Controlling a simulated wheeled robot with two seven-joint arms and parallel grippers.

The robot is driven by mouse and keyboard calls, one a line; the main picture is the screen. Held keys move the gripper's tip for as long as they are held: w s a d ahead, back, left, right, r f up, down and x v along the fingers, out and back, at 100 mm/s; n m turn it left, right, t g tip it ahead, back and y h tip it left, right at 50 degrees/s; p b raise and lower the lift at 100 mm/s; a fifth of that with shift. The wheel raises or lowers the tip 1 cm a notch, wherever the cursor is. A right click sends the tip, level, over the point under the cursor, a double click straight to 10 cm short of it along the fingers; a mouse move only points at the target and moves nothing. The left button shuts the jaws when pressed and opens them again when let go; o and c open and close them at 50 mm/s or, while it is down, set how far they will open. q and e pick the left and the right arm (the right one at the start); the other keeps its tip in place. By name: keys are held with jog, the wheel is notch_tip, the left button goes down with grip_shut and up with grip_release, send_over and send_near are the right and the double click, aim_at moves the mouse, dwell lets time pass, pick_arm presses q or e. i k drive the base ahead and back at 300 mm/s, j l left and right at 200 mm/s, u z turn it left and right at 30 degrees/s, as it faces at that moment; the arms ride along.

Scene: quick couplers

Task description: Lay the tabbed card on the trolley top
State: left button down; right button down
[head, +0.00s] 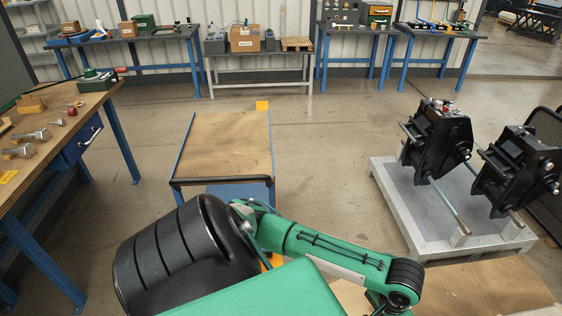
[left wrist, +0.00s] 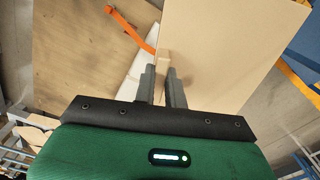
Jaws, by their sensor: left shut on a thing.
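The tabbed card (left wrist: 225,50) is a large, flat beige sheet in the left wrist view. Its small tab (left wrist: 163,62) sits between the fingers of my left gripper (left wrist: 162,75), which is shut on it. In the head view my green left arm crosses the bottom of the picture, and its gripper is out of frame. The trolley top (head: 225,140) is a bare brown board with a dark rail at its near edge, beyond my arm. My right gripper is in neither view.
A workbench (head: 88,102) with tools stands left of the trolley. A pale pallet (head: 418,212) bearing black couplers (head: 437,140) stands on the right. A brown surface (head: 475,288) lies at bottom right. An orange strap (left wrist: 130,30) lies near the card.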

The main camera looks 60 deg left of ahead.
aim_at(226, 152)
jog(key=j+u, duration=0.1)
jog(key=u, duration=0.3)
jog(key=j+u, duration=0.1)
jog(key=u, duration=0.25)
jog(key=j+u, duration=0.1)
jog(key=u, duration=0.3)
jog(key=i+j+u, duration=0.1)
jog(key=j+u, duration=0.2)
jog(key=u, duration=0.2)
jog(key=i+j+u, duration=0.15)
jog(key=u, duration=0.35)
jog(key=i+j+u, duration=0.2)
jog(key=u, duration=0.3)
jog(key=i+j+u, duration=0.35)
jog(key=i+u, duration=0.15)
jog(key=i+z, duration=0.25)
jog(key=z, duration=0.2)
jog(key=i+j+z, duration=0.25)
jog(key=z, duration=0.15)
jog(key=i+j+z, duration=0.2)
jog(key=z, duration=0.25)
jog(key=i+j+z, duration=0.15)
jog(key=j+z, duration=0.25)
jog(key=i+j+z, duration=0.15)
jog(key=z, duration=0.3)
jog(key=j+z, duration=0.45)
